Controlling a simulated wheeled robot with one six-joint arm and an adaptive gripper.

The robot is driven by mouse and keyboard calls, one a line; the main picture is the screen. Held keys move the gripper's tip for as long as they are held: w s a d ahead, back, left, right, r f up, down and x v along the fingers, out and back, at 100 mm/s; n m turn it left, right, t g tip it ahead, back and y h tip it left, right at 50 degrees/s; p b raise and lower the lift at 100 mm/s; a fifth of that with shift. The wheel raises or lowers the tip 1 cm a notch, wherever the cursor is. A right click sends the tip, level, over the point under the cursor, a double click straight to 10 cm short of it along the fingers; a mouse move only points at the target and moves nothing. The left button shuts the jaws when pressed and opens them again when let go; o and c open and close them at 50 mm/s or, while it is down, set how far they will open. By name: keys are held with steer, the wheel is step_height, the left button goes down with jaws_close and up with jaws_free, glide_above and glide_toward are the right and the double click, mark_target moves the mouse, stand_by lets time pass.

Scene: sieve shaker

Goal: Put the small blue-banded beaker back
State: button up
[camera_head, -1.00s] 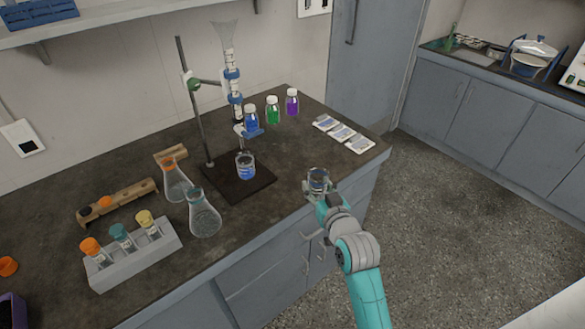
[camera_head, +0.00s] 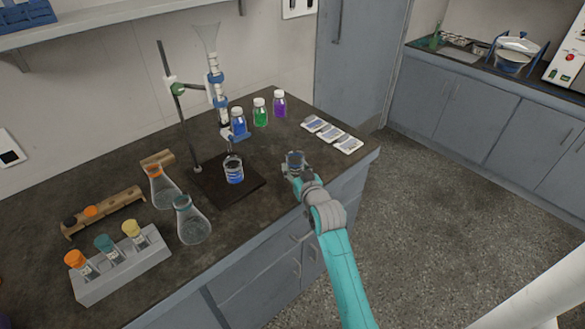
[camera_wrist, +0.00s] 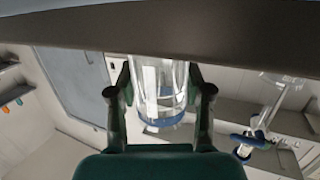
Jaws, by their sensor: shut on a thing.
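The small blue-banded beaker (camera_head: 296,160) is held by my gripper (camera_head: 293,173) at the front edge of the dark bench, right of the burette stand. In the wrist view the clear beaker (camera_wrist: 160,85) sits between the two fingers of my gripper (camera_wrist: 163,95), with a blue band near one end. A second beaker with blue liquid (camera_head: 234,170) stands on the dark stand base (camera_head: 215,200) under the burette (camera_head: 217,80). Whether the held beaker touches the bench top is hard to tell.
Blue, green (camera_head: 260,112) and purple bottles stand behind. White packets (camera_head: 332,134) lie to the right. Two flasks (camera_head: 191,222), a grey vial rack (camera_head: 125,265) and a wooden rack (camera_head: 103,211) are at left. Bench top between the stand base and packets is fairly clear.

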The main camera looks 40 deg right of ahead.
mark_target(293, 168)
steer(key=shift+w+d+f, duration=0.2)
steer(key=shift+w+f, duration=0.15)
steer(key=shift+w, duration=0.15)
steer(key=shift+w+d+f, duration=0.15)
steer(key=shift+w+f, duration=0.2)
steer(key=shift+w, duration=0.1)
steer(key=shift+w+d+f, duration=0.15)
steer(key=shift+w+f, duration=0.15)
steer(key=shift+f, duration=0.05)
steer(key=shift+f, duration=0.15)
steer(key=o, duration=1.2)
steer(key=v, duration=1.2)
